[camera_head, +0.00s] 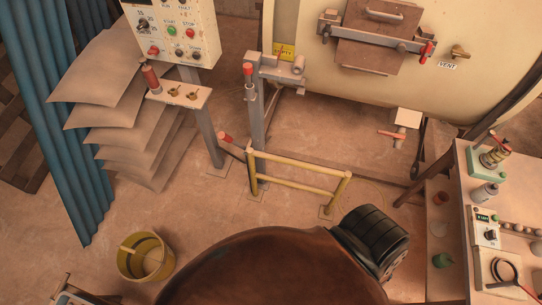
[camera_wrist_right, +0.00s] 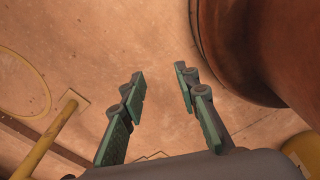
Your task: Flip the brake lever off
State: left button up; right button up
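Several red-handled levers show in the head view; no label marks which is the brake lever. A red-tipped lever (camera_head: 226,138) slants out lower down beside the yellow rail. No lever shows in that view. My right gripper is not seen in the head view, and my left gripper is in neither view.
A low yellow rail (camera_head: 297,175) stands before the grey post (camera_head: 256,120). A control panel (camera_head: 172,32) and stacked sheets (camera_head: 140,110) are at left. A yellow bucket (camera_head: 146,257) is on the floor. A bench (camera_head: 470,180) is at right, below a large tank (camera_head: 480,75).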

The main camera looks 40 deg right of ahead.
aim_at(237, 144)
jog(key=z, duration=0.3)
jog(key=k, duration=0.75)
jog(key=z, duration=0.2)
jog(key=i, duration=0.75)
jog(key=z, duration=0.5)
jog(key=k, duration=0.1)
jog(key=z, duration=0.2)
